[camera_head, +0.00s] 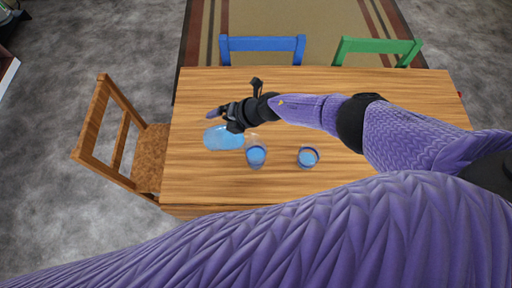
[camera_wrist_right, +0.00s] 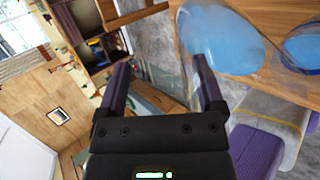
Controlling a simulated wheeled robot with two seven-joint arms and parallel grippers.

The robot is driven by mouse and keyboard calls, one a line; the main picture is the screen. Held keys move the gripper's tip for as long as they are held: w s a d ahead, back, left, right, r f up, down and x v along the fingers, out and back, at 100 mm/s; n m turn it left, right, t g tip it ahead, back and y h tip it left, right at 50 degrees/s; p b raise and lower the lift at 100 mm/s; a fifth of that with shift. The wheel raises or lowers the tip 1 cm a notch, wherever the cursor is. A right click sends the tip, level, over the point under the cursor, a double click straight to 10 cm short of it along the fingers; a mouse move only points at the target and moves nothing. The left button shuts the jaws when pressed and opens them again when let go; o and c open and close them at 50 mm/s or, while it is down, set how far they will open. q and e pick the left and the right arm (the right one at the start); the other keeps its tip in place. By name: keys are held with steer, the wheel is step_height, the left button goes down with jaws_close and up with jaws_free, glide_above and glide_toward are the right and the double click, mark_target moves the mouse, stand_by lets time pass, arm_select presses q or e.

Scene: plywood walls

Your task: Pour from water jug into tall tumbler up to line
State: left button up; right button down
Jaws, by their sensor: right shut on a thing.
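My right gripper (camera_head: 225,116) reaches in from the right and is shut on the clear water jug (camera_head: 222,138). The jug, with blue water in it, is tilted beside a glass that looks like the tall tumbler (camera_head: 256,157). This tumbler stands on the table and has blue liquid inside. Its line cannot be made out, nor whether a stream is falling. In the right wrist view, the jug's blue water (camera_wrist_right: 220,38) shows beyond the fingers of my right gripper (camera_wrist_right: 163,88). My left gripper is not in view.
A second, shorter glass (camera_head: 307,157) with blue liquid stands right of the tumbler on the wooden table (camera_head: 190,180). A wooden chair (camera_head: 120,135) is at the left; blue (camera_head: 262,45) and green (camera_head: 378,46) chairs are at the far side. The table's left front is clear.

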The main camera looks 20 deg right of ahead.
steer(key=shift+s+d+r+t+y+b, duration=0.2)
steer(key=shift+d+r+t+y+b, duration=0.1)
steer(key=shift+r+y+b, duration=0.2)
stand_by(1.1)
steer(key=shift+s+d+r+b, duration=0.15)
steer(key=shift+d+r+b, duration=0.1)
steer(key=shift+b, duration=0.25)
stand_by(1.0)
